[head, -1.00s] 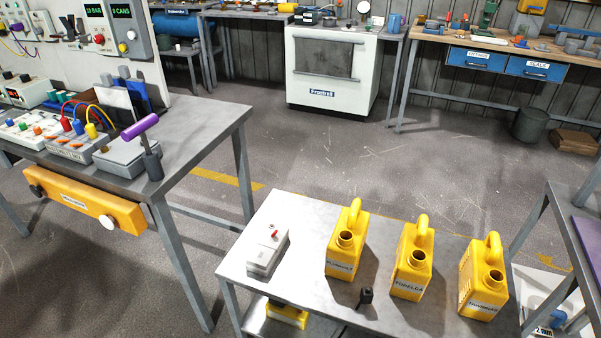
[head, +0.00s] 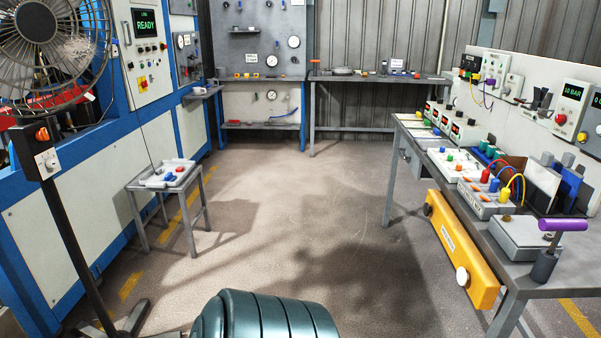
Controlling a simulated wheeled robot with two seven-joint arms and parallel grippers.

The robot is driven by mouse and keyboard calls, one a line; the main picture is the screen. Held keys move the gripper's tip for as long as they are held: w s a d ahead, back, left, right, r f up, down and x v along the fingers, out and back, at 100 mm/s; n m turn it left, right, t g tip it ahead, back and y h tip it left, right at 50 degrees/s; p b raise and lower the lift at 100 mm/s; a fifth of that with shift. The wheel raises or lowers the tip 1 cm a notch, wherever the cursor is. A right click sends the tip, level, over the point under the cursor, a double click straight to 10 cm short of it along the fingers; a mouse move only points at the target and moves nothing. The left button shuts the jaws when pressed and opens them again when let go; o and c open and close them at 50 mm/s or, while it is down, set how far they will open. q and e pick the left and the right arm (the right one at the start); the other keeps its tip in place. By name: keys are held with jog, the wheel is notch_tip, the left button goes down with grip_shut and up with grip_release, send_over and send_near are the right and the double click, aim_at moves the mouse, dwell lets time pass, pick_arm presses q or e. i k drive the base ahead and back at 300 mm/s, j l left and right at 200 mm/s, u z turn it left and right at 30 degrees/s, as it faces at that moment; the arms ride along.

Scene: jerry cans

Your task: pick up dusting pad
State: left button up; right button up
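I cannot pick out a dusting pad with certainty in the head view. A small grey table (head: 187,192) at the left bears a pale tray (head: 170,174) with small white, red and blue items, too small to tell apart. On the right bench (head: 555,270) a purple-handled tool (head: 563,225) stands in a dark grey holder (head: 544,266), beside a flat grey box (head: 518,232). Neither of my grippers is in view.
A blue and white machine (head: 70,215) and a fan (head: 45,50) on a dark stand (head: 68,225) are at the left. A dark teal ribbed rounded shape (head: 262,315) fills the bottom middle. Open floor (head: 300,210) lies between the small table and the right bench.

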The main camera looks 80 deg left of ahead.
aim_at(169, 178)
jog(key=i, duration=0.45)
jog(key=u, duration=3.5)
jog(key=l, duration=0.05)
